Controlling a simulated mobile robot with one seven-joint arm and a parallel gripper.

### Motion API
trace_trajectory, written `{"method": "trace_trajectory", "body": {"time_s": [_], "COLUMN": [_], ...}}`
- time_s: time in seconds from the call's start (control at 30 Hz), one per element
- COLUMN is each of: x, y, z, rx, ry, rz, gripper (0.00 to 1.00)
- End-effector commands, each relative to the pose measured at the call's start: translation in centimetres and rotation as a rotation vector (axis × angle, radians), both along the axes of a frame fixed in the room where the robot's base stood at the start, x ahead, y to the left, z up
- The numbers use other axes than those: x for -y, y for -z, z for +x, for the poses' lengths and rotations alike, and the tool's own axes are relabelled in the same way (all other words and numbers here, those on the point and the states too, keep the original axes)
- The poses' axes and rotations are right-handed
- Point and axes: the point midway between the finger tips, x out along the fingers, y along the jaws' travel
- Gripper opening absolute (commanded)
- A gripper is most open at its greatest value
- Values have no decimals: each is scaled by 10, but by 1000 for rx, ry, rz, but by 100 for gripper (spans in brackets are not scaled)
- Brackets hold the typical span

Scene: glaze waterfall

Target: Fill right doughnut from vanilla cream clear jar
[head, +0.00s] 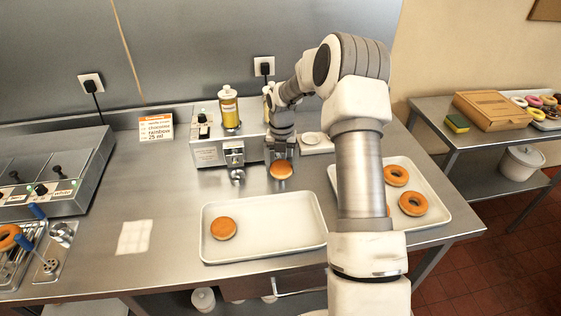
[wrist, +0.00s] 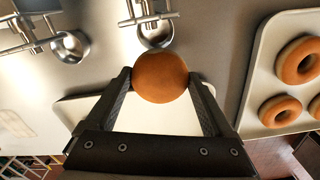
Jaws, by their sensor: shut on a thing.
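My gripper (head: 281,158) is shut on a round brown doughnut without a hole (head: 281,170), held in front of the filling machine (head: 208,151). In the wrist view the doughnut (wrist: 161,77) sits between both fingertips, just in front of the right metal cup (wrist: 155,35). Another plain doughnut (head: 223,228) lies on the left part of the white tray (head: 264,252). A clear jar with golden-yellow contents (head: 229,110) stands on the machine. A second jar (head: 266,90) is mostly hidden behind my arm. I cannot tell which jar holds vanilla.
The left nozzle has a metal cup (head: 237,176) under it. A tray (head: 430,183) with ring doughnuts stands at right, partly behind my arm. A small sign (head: 156,126) and a warmer unit (head: 62,175) are at left. A white napkin (head: 134,237) lies on the counter.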

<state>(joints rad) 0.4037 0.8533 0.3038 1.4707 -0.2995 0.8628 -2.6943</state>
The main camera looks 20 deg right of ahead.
Motion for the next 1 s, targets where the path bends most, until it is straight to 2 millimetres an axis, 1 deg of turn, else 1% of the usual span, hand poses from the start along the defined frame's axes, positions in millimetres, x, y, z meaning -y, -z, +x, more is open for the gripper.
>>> {"method": "trace_trajectory", "body": {"time_s": [0.23, 0.47, 0.57, 1.0], "x": [-2, -3, -3, -7], "y": [0, -1, -6, -38], "z": [-14, -18, -20, -35], "rx": [0, 0, 1, 1], "ry": [-1, -1, -1, 0], "rz": [-1, -1, 0, 0], "gripper": [31, 31, 31, 31]}}
